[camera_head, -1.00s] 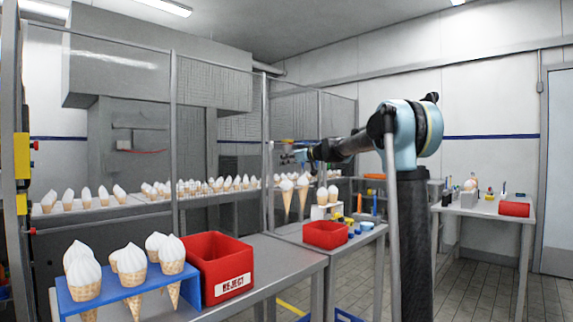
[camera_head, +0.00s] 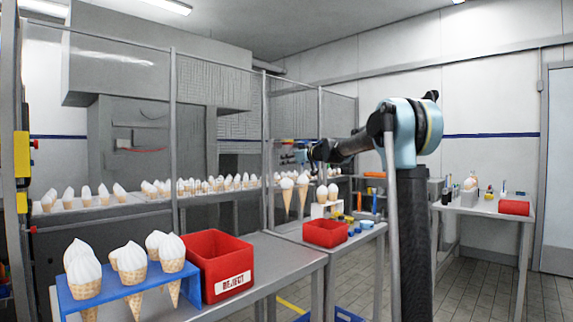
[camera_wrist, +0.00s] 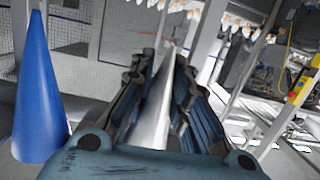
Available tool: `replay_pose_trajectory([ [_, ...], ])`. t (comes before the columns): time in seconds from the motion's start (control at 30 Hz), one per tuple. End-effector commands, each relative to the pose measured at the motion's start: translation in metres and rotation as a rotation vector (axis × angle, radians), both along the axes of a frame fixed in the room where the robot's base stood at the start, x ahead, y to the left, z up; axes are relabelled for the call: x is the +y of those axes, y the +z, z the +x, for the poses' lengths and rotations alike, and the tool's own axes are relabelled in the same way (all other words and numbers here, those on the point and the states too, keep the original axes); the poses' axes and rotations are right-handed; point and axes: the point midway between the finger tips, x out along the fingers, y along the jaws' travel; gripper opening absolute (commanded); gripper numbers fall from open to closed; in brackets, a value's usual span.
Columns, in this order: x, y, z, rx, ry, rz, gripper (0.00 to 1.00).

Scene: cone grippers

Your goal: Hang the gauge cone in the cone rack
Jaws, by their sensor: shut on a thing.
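My gripper (camera_wrist: 165,80) is shut on a silver, tapered piece (camera_wrist: 155,115), which looks like the gauge cone and lies lengthwise between the fingers. In the head view my gripper (camera_head: 298,156) is small and far off, above the back table, and the held piece cannot be made out there. A blue rack (camera_head: 135,284) at the front left holds several ice cream cones by their tops, tips hanging down. A small white stand (camera_head: 319,211) on the back table also holds cones. I cannot tell which is the cone rack.
A large blue cone (camera_wrist: 37,95) stands at the left in the wrist view, apart from my fingers. A red reject bin (camera_head: 218,266) sits beside the blue rack, and another red bin (camera_head: 325,233) sits further back. Wire fence panels and posts (camera_head: 173,130) stand behind the tables.

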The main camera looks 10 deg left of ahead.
Motion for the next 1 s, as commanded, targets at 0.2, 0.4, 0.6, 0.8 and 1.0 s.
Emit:
replay_pose_trajectory([
  [0.2,-0.0001,-0.0003,0.0002,0.000,0.000,0.000,0.00],
  [0.4,-0.0002,-0.0003,0.0001,0.000,0.000,0.000,0.47],
  [0.6,-0.0001,-0.0003,0.0001,0.000,0.000,0.000,0.47],
  [0.8,0.0000,-0.0004,0.0001,0.000,0.000,0.000,0.63],
  [1.0,0.0000,-0.0004,0.0001,0.000,0.000,0.000,0.63],
])
